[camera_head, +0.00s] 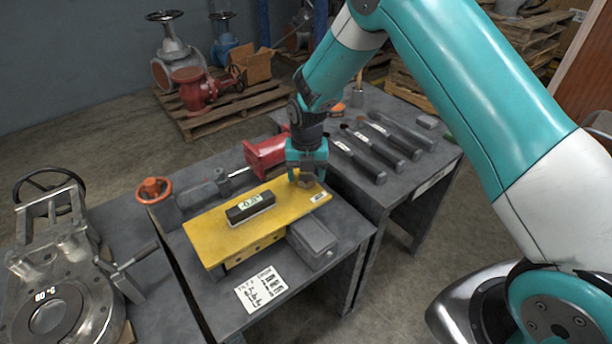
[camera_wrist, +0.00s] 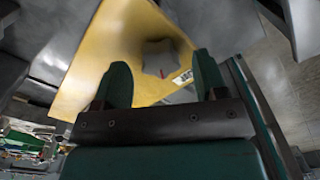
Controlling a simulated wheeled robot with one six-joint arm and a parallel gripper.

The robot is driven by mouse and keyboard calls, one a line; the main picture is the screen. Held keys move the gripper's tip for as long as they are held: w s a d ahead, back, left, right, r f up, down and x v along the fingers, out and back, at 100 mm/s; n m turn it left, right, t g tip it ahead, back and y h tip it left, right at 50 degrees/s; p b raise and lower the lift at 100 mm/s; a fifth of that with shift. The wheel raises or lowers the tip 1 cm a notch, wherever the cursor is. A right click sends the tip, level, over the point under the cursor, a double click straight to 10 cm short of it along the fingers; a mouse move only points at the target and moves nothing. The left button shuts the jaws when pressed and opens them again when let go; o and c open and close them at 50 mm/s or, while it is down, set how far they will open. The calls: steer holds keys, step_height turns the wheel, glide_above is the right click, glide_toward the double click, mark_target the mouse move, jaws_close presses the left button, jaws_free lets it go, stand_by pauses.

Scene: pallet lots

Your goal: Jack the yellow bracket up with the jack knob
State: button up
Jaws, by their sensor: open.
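The jack knob (camera_head: 308,182) is a grey lobed knob at the bracket's right end. In the wrist view the knob (camera_wrist: 158,58) shows a red mark on its top. My gripper (camera_head: 305,174) is above the knob, pointing down. In the wrist view its two dark green fingers (camera_wrist: 163,76) are apart, with the knob seen between and beyond them. I cannot tell whether they touch it.
A black level with a lit display (camera_head: 250,208) sits on the bracket. A grey block (camera_head: 312,243) stands at its front. An orange handwheel (camera_head: 154,190) and a red part (camera_head: 266,151) are behind. A printed sheet (camera_head: 261,291) lies at the table's front.

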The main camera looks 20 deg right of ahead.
steer(key=shift+f, duration=0.55)
steer(key=c, duration=0.9)
